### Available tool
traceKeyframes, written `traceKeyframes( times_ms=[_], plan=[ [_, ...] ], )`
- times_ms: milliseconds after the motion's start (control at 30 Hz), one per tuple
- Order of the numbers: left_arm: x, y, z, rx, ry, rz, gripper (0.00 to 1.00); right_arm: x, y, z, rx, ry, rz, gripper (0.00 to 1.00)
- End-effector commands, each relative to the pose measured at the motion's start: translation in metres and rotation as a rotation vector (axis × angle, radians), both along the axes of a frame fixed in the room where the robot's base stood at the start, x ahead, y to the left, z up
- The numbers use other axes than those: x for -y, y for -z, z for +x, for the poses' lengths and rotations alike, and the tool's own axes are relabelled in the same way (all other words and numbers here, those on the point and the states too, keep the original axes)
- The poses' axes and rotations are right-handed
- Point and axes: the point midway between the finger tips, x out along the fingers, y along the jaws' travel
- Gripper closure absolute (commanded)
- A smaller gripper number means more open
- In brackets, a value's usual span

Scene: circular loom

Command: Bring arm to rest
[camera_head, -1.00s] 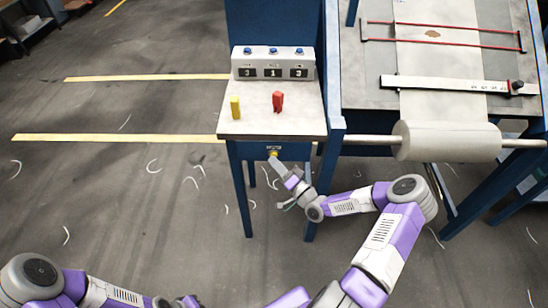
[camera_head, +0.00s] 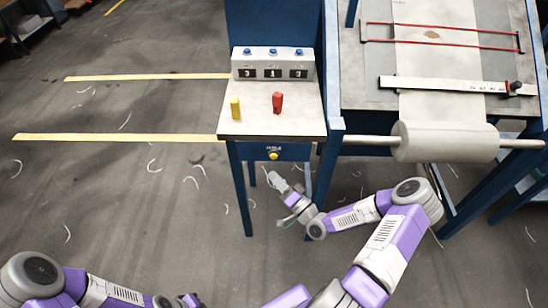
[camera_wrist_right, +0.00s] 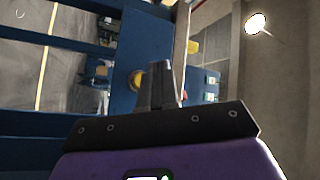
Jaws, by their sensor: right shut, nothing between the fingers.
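My right gripper (camera_head: 274,178) is shut and empty. It hangs just below and in front of the small table, with a gap to the yellow round button (camera_head: 273,156) on the table's blue front edge. In the right wrist view the shut fingers (camera_wrist_right: 158,88) point toward the blue panel, and the yellow button (camera_wrist_right: 136,80) shows just left of them. My right arm (camera_head: 390,235) reaches in from the lower right with its elbow bent. My left arm (camera_head: 110,292) lies along the bottom left of the head view; its gripper cannot be made out.
A yellow peg (camera_head: 235,107) and a red piece (camera_head: 278,102) stand on the small table (camera_head: 255,124), before a counter box (camera_head: 273,66) with blue buttons. The loom's roller (camera_head: 445,141) and blue legs are close to the right arm. Open floor lies left.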

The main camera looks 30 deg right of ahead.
Motion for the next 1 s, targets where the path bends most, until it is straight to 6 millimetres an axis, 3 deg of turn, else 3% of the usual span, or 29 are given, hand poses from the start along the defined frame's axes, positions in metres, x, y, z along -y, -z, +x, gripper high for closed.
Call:
traceKeyframes(
  times_ms=[333, 433, 567, 667, 800, 1000],
  plan=[
    [0.0, 0.0, 0.0, 0.0, 0.0, 0.0, 1.0, 0.0, 0.0, 0.0, -0.001, -0.001, 0.001, 1.0],
    [0.0, -0.001, 0.0, 0.0, 0.0, 0.0, 1.0, -0.009, 0.005, 0.003, -0.032, -0.017, -0.004, 1.0],
    [0.0, -0.005, 0.0, 0.0, 0.0, 0.0, 1.0, -0.048, 0.03, 0.009, -0.184, -0.087, -0.035, 1.0],
    [0.0, -0.009, 0.0, 0.0, 0.0, 0.0, 1.0, -0.094, 0.063, 0.004, -0.382, -0.18, -0.097, 1.0],
    [0.0, -0.015, 0.0, 0.0, 0.0, 0.0, 1.0, -0.149, 0.11, -0.029, -0.676, -0.324, -0.22, 1.0],
    [0.0, -0.022, 0.0, 0.0, 0.0, 0.0, 1.0, -0.191, 0.153, -0.108, -1.064, -0.509, -0.423, 1.0]
  ],
)
